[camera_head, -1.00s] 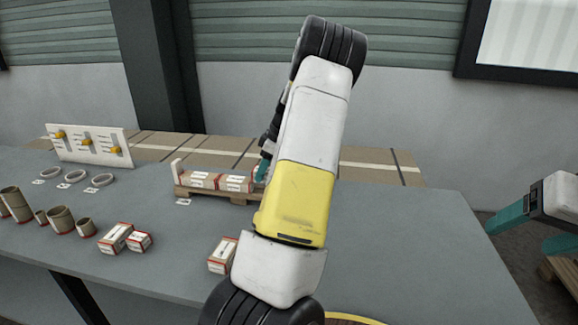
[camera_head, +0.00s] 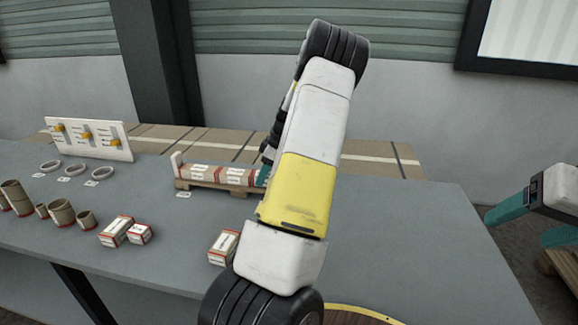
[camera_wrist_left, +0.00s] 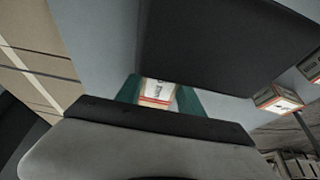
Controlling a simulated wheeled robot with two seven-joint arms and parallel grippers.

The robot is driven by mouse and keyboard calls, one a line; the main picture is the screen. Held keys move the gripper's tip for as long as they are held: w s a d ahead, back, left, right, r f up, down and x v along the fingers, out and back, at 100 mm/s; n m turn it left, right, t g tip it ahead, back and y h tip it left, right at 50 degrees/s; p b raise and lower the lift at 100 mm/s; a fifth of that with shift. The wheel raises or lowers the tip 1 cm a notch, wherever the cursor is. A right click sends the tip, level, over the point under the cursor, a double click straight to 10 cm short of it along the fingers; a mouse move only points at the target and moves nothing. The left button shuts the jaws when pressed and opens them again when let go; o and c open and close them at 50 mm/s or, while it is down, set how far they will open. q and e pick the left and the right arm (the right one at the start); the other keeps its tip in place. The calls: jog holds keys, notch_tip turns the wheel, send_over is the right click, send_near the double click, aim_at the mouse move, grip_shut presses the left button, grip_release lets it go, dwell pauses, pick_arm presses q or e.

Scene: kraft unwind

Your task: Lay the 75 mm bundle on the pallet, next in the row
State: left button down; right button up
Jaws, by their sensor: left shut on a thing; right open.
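The pallet (camera_head: 213,188) is a small wooden one on the table, with an upright stop at its left end. A row of white bundles (camera_head: 207,173) with red edges lies on it. My left gripper (camera_head: 265,172) is at the right end of the row, mostly hidden behind its own arm. In the left wrist view, its teal fingers (camera_wrist_left: 160,95) are shut on a white bundle with red bands (camera_wrist_left: 157,92). Whether this bundle rests on the pallet cannot be told. My right gripper (camera_head: 525,220) is open and empty at the right, beyond the table.
Loose bundles stand at the front: a pair at the left (camera_head: 117,231) and one near my arm (camera_head: 223,247). Cardboard tubes (camera_head: 61,212), pale rings (camera_head: 103,173) and a white board with yellow knobs (camera_head: 88,138) are at the left. The table's right side (camera_head: 410,230) is clear.

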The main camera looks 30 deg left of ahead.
pick_arm(q)
jog(key=shift+f, duration=0.2)
dwell(0.4)
jog(key=c, duration=0.7)
grip_release()
jog(key=shift+o, duration=0.2)
jog(key=v, duration=0.7)
jog(key=shift+d+r, duration=0.15)
jog(key=shift+r, duration=0.25)
